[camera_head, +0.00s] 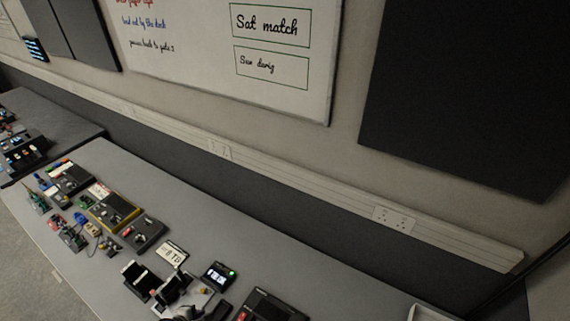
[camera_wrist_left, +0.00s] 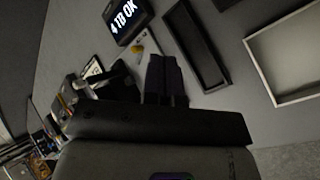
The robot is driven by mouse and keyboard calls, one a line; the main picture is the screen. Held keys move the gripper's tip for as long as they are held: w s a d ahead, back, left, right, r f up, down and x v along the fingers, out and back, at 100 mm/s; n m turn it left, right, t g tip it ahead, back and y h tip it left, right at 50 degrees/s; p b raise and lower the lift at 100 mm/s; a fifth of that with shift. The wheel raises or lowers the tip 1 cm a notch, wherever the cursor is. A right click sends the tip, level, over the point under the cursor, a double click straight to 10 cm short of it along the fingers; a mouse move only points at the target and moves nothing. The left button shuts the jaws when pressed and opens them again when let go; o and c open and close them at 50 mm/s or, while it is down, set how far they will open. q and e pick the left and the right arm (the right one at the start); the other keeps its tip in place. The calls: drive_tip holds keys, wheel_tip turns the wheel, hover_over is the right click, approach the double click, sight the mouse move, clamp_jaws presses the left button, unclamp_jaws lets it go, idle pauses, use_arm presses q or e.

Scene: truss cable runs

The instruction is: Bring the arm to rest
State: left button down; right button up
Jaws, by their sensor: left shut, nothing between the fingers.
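My left gripper (camera_wrist_left: 165,78) shows in the left wrist view as two dark fingers side by side, shut with nothing between them. It is over the grey bench top. The rest of the arm is cut off by the frame. The display also shows in the wrist view (camera_wrist_left: 125,20), reading "4 TB OK". My right gripper is in neither view.
A black tray (camera_head: 268,307) is right of the gripper, with a pale-floored tray (camera_wrist_left: 290,55) further right in the wrist view. Black holders (camera_head: 140,280) and a label card (camera_head: 172,253) stand left. Several devices crowd the bench's left; its back strip is clear before the wall.

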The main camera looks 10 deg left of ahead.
use_arm(q)
wheel_tip(320, 180, up, 23)
drive_tip(key=m+g+y, duration=0.1)
drive_tip(key=m+y, duration=0.1)
drive_tip(key=m, duration=1.4)
drive_tip(key=s+d+r+m+y, duration=0.25)
drive_tip(key=s+d+r, duration=0.35)
drive_tip(key=s, duration=0.3)
drive_tip(key=s+d+f+m+g+h, duration=0.1)
drive_tip(key=s+d+f+m, duration=0.1)
drive_tip(key=s, duration=0.7)
drive_tip(key=s+d+f+m+g+h, duration=0.1)
drive_tip(key=s+d+f, duration=0.3)
drive_tip(key=s, duration=0.5)
drive_tip(key=shift+f+m+g, duration=0.45)
drive_tip(key=shift+f+g, duration=0.35)
